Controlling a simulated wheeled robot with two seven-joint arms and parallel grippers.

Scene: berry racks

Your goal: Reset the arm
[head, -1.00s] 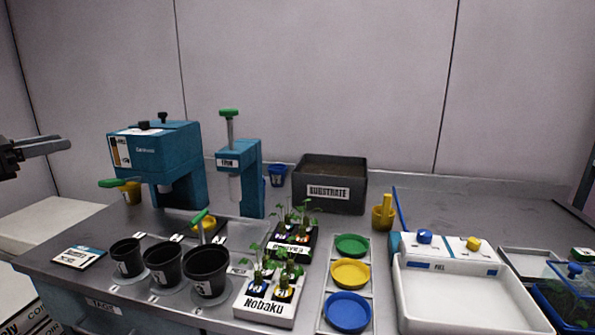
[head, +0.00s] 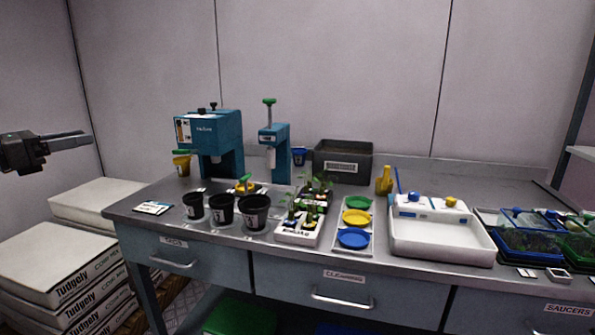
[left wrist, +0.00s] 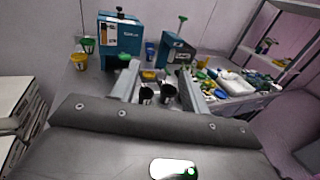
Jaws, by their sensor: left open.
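My left gripper (head: 68,142) is at the far left of the head view, raised and to the left of the workbench (head: 130,212). It is empty and touches nothing. In the left wrist view its two fingers (left wrist: 158,84) stand apart, with the bench behind them. My right gripper is not in view.
On the bench are a blue machine (head: 208,145), a blue press (head: 275,150), several black pots (head: 223,211), seedling trays (head: 297,232), a substrate bin (head: 343,163), coloured saucers (head: 354,238) and a white basin (head: 442,250). Stacked white bags (head: 50,265) stand left of the bench.

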